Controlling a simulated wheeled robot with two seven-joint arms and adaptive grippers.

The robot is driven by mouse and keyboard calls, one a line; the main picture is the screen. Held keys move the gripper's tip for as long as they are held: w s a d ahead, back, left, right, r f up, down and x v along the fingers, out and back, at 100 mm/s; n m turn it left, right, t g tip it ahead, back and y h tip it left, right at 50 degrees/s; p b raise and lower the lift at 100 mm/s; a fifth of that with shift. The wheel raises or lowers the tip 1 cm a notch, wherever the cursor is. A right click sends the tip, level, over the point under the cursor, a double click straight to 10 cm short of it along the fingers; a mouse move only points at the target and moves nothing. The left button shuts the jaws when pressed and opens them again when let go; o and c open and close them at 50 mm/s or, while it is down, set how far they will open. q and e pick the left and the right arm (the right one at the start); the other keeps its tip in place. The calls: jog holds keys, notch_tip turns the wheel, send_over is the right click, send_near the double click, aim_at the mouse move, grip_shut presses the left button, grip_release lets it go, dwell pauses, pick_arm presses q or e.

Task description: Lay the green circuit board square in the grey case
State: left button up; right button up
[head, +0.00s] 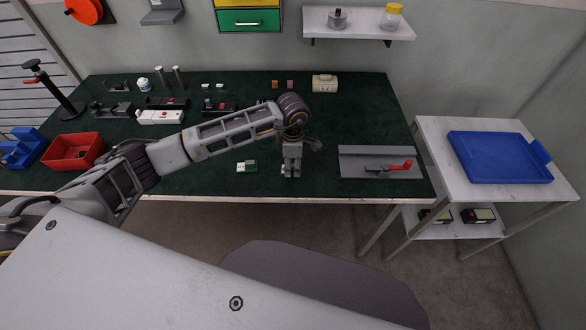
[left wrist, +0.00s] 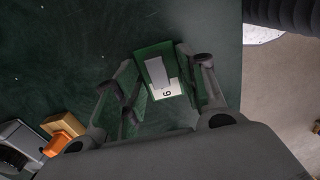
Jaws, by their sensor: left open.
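The green circuit board (head: 247,167) lies on the dark green bench top near its front edge. In the left wrist view the board (left wrist: 153,55) shows a grey block and a white label, beyond and between the fingertips. My left gripper (head: 291,174) points down over the bench, right of the board in the head view. Its fingers (left wrist: 158,90) are open; I see no grip on the board. I cannot pick out the grey case for certain. A grey-edged dark thing (left wrist: 18,143) is cut off at the left wrist view's lower left. My right gripper is out of view.
A grey plate (head: 350,165) with a red-handled clamp lies at the bench's right. A red bin (head: 72,152) and dark housings (head: 110,110) stand at the left. A blue tray (head: 500,158) is on the side table. The bench between board and plate is mostly clear.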

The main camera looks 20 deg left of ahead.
aim_at(293, 165)
pick_arm(q)
jog(key=shift+c, duration=0.7)
grip_shut()
jog(key=shift+r, duration=0.2)
jog(key=shift+w+r, duration=0.1)
jog(key=shift+r, duration=0.45)
notch_tip(293, 165, up, 7)
jog(key=shift+f+b, duration=0.1)
jog(key=shift+b, duration=0.45)
jog(key=shift+r, duration=0.9)
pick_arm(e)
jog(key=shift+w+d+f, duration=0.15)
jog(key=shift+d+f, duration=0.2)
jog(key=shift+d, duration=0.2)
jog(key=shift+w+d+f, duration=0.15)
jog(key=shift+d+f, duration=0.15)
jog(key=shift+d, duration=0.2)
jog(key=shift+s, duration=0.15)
